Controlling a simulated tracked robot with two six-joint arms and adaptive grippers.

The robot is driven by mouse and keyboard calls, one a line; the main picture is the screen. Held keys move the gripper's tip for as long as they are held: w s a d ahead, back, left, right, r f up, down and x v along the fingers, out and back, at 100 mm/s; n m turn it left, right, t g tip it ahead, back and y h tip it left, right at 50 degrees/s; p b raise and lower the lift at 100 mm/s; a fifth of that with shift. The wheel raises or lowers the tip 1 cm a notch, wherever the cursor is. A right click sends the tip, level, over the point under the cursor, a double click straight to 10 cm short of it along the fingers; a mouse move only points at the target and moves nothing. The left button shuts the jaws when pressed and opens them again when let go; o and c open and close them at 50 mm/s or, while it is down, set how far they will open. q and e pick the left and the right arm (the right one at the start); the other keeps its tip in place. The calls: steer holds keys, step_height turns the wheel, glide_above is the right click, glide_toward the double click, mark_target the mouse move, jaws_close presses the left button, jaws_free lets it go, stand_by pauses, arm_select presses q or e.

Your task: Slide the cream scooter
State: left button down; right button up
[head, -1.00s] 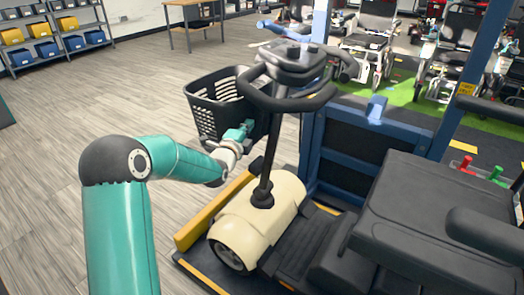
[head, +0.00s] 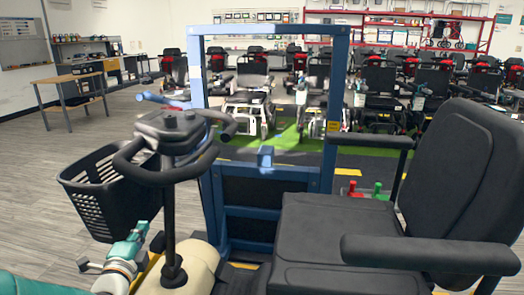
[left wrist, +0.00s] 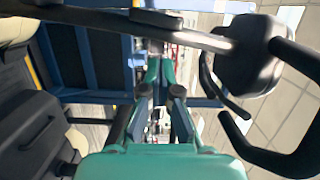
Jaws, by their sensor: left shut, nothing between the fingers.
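The cream scooter's front cover (head: 198,262) is low in the head view, with its black steering column, handlebar (head: 165,165), basket (head: 85,195) and black seat (head: 340,240). My left gripper (head: 140,232) is shut and empty, just left of the column and below the handlebar; I cannot tell whether it touches the column. In the left wrist view its fingers (left wrist: 160,75) come together below the column (left wrist: 130,18), with the handlebar (left wrist: 270,150) at the right. The scooter's wheels are out of the head view. My right gripper is not in view.
A blue upright frame (head: 203,120) stands just beyond the scooter. Past it, several wheelchairs and scooters stand in rows around a green floor area (head: 235,152). A wooden table (head: 70,78) is at the far left. The wood-look floor on the left (head: 45,155) is clear.

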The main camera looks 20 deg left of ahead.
arm_select(q)
steer(key=s+d+f+g+h, duration=0.1)
steer(key=d+f+g+h, duration=0.2)
steer(key=d+f, duration=0.85)
steer(key=d+f+g+h, duration=0.35)
steer(key=d+f, duration=0.55)
steer(key=f, duration=0.5)
steer(key=s+d+f+n+g+h, duration=0.1)
steer(key=s+d+f+n+g, duration=0.35)
steer(key=s+f, duration=0.35)
steer(key=s+d+f+n+g+h, duration=0.1)
steer(key=s+d+f+n+g, duration=0.4)
steer(key=s, duration=0.5)
steer(key=s+r+n+p, duration=0.1)
steer(key=r+n+p, duration=0.2)
steer(key=r+p, duration=1.2)
steer(key=s+d+r+n+p, duration=0.1)
steer(key=r+n+p, duration=0.3)
steer(key=r+p, duration=1.1)
steer(key=shift+s+r+g+h+p, duration=0.2)
steer(key=shift+s+g+h+p, duration=0.15)
steer(key=shift+s+p, duration=0.35)
steer(key=shift+s+d+f, duration=0.1)
steer(key=shift+s, duration=0.05)
